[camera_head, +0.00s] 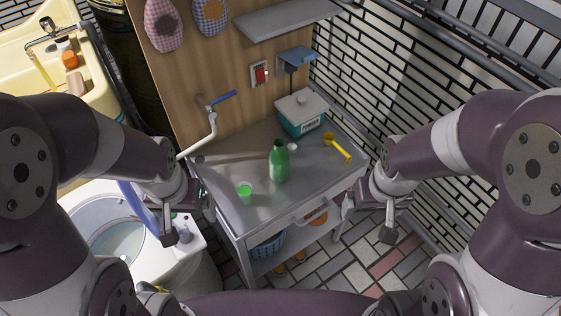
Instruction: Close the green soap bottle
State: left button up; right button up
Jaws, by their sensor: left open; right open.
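The green soap bottle (279,164) stands upright on the grey metal table (325,178), near its middle. Its neck looks open at the top. A small white round piece (292,147) sits just behind and right of the bottle; I cannot tell whether it is a cap. A small bright green cup-like piece (245,191) stands at the table's front left, apart from the bottle. My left gripper (178,226) is open and empty, off the table's left side. My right gripper (369,222) is open and empty, off the table's right front corner.
A teal and white box (301,113) stands at the back of the table. A yellow tool (337,147) lies at the right. A pipe with a blue-handled tap (213,115) stands at the back left. A washing machine (115,243) is at left. The table's front middle is clear.

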aim_at(279, 157)
jog(key=k, duration=0.4)
jog(key=k+u, duration=0.25)
jog(key=u, duration=2.2)
jog(key=k+l, duration=0.15)
jog(key=l, duration=0.2)
jog(key=k+l, duration=0.15)
jog(key=l, duration=0.25)
jog(key=k+l, duration=0.15)
jog(key=l, duration=0.2)
jog(key=k+l, duration=0.15)
jog(key=l, duration=0.2)
jog(key=k+l, duration=0.15)
jog(key=l, duration=0.2)
jog(key=i+l, duration=0.15)
jog(key=l, duration=0.25)
jog(key=i+l, duration=0.1)
jog(key=l, duration=0.3)
